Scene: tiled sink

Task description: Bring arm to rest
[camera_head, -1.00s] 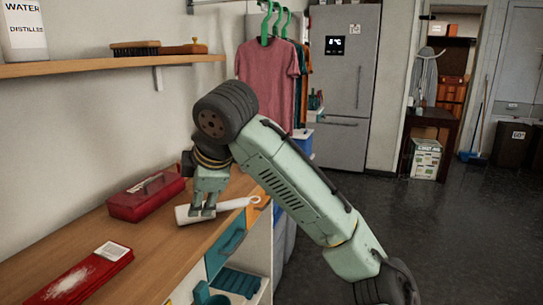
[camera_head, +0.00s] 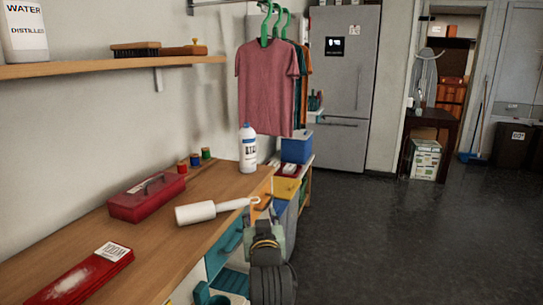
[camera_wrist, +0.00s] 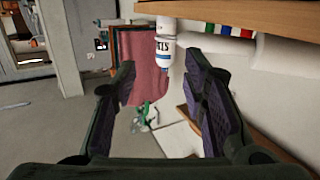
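My gripper (camera_wrist: 162,95) shows in the wrist view with its two fingers well apart and nothing between them. In the head view my arm is low at the front edge of the wooden counter (camera_head: 75,240), beside the drawers, and my fingertips cannot be made out there. A white lint roller (camera_head: 196,212) lies on the counter, apart from my arm, with its handle toward the right edge.
On the counter are a red toolbox (camera_head: 146,198), a red packet (camera_head: 80,280), a white bottle (camera_head: 248,150) and small spools (camera_head: 194,159). A shelf (camera_head: 90,68) runs above. Shirts (camera_head: 266,80) hang behind. The floor (camera_head: 410,240) at right is clear.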

